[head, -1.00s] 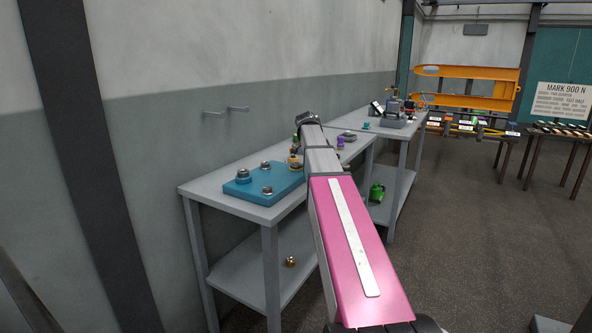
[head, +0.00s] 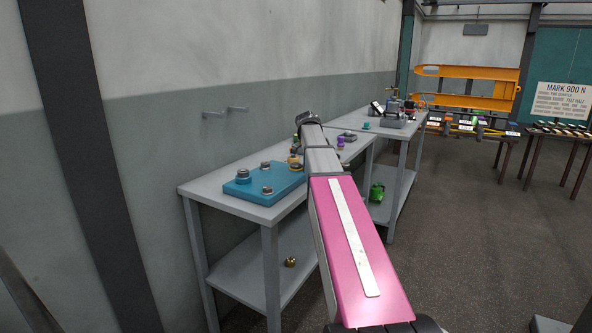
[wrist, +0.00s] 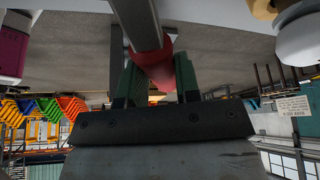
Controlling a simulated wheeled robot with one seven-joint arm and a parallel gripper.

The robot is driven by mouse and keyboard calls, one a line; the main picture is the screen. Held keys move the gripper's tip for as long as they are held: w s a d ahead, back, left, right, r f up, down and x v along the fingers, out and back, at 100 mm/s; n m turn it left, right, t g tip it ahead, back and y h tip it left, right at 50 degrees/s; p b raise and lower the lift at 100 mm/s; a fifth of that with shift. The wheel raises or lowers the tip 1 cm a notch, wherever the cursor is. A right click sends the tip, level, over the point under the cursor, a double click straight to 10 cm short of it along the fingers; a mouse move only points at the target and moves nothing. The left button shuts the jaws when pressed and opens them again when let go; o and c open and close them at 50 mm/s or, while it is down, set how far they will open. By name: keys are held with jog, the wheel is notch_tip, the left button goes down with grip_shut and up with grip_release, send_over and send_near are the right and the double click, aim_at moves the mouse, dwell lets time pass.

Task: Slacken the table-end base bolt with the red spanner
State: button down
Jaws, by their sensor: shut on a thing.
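The red spanner (wrist: 160,66) shows in the wrist view, with a red grip and a grey shaft running up out of the picture. My gripper (wrist: 158,82) is shut on the red grip between its two green fingers. The spanner's working end is out of the wrist view. In the head view, a blue base (head: 245,190) lies on the grey table with several bolts: one bolt (head: 243,175) nearest the table's left end, one at the back (head: 266,166) and one at the front (head: 267,190). My arm hides the gripper and spanner there, so I cannot tell whether the spanner touches a bolt.
The grey table (head: 230,207) stands along the wall. A brass piece (head: 290,262) and a green object (head: 377,192) are on lower shelves. A purple item (head: 340,141) and a grey machine (head: 392,120) stand farther along.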

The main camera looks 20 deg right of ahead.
jog(key=shift+w+d+n+t, duration=0.2)
jog(key=shift+w+n+t, duration=0.15)
jog(key=shift+w+n, duration=0.4)
jog(key=shift+w+d+n+t, duration=0.15)
jog(key=shift+w+n+t, duration=0.2)
jog(key=shift+w+n, duration=0.4)
dwell(0.8)
jog(key=shift+s+a+m+g, duration=0.15)
jog(key=shift+s+m+g, duration=0.15)
jog(key=shift+s+m, duration=0.25)
dwell(0.3)
jog(key=c, duration=1.8)
grip_release()
jog(key=o, duration=0.4)
grip_shut()
jog(key=shift+s, duration=0.15)
jog(key=shift+r, duration=2.4)
